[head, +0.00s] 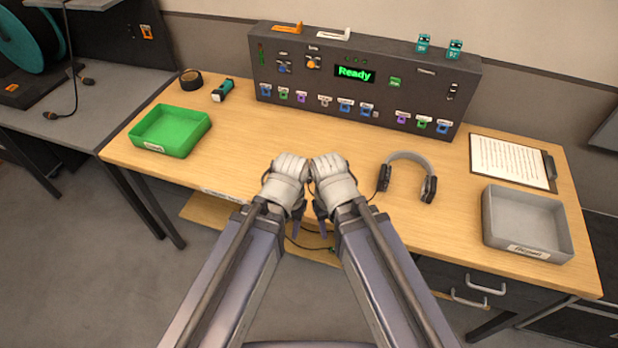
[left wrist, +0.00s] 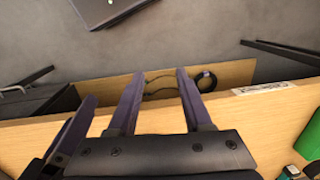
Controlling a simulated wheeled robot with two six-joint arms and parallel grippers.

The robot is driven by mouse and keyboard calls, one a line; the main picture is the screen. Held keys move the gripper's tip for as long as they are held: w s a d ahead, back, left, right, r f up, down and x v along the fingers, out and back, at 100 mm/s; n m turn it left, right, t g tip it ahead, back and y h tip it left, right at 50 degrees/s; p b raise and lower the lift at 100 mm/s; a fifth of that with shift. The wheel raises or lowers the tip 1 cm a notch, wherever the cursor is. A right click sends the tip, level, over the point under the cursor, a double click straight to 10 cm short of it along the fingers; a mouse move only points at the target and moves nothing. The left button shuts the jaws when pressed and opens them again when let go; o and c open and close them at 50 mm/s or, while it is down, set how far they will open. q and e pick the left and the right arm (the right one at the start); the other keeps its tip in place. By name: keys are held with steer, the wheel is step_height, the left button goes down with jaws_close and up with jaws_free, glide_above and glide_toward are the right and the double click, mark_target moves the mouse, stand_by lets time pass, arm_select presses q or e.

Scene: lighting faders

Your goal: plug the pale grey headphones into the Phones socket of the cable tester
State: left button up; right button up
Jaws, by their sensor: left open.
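The pale grey headphones (head: 410,157) with dark ear cups lie on the table, right of my grippers. A dark cable runs from the left cup toward my right arm and is then hidden. The dark cable tester (head: 300,80) stands at the back, its display reading "Ready". Its front has a row of coloured, labelled sockets; the labels are too small to tell which is Phones. My left gripper (head: 297,230) is low at the table's front edge; in the left wrist view (left wrist: 158,86) it is open and empty. My right gripper (head: 321,210) is close beside it, its jaws mostly hidden.
A green tray (head: 138,148) is on the left, a grey tray (head: 488,232) on the right. A clipboard (head: 512,163) lies at the right back. A torch (head: 222,91) and tape roll (head: 190,79) are at the left back. A cable (left wrist: 160,78) shows over the lower shelf (left wrist: 240,70).

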mark_target(309, 177)
arm_select(q)
steer(key=shift+o, duration=0.6)
steer(key=shift+w, duration=0.1)
steer(key=w+d+r+t+h, duration=0.1)
steer(key=w+d+t, duration=0.1)
steer(key=w, duration=0.7)
steer(key=w+d+r+t+h, duration=0.1)
steer(key=w+d+t, duration=0.1)
steer(key=w, duration=0.8)
steer(key=shift+d+t+h, duration=0.3)
steer(key=shift+f, duration=0.1)
steer(key=shift+f, duration=0.1)
steer(key=b+x, duration=0.8)
steer(key=shift+w+f, duration=0.1)
steer(key=shift+f, duration=0.25)
steer(key=shift+c, duration=0.2)
jaws_close()
